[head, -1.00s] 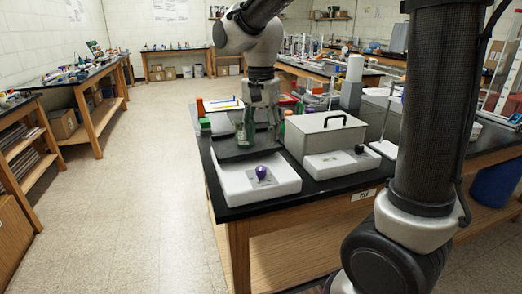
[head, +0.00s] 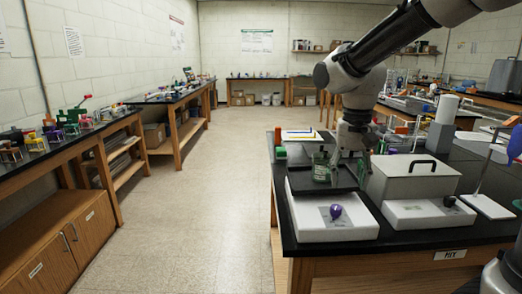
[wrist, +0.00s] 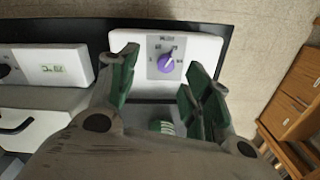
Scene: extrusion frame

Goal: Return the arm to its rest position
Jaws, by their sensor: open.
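My gripper (head: 350,160) hangs from my arm over the black-topped bench, above the dark plate of a white device. In the wrist view its green-padded fingers (wrist: 160,80) stand apart, with nothing held between them. The white device (head: 350,228) has a purple knob (head: 336,211) on its front panel. The knob also shows in the wrist view (wrist: 166,63), beyond the fingertips and apart from them.
A grey lidded box (head: 412,178) with a black handle stands right of the gripper, close by. A white unit (head: 428,214) with a dark knob is in front of it. A white cylinder (head: 447,108) stands behind. The aisle floor (head: 205,215) at left is clear.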

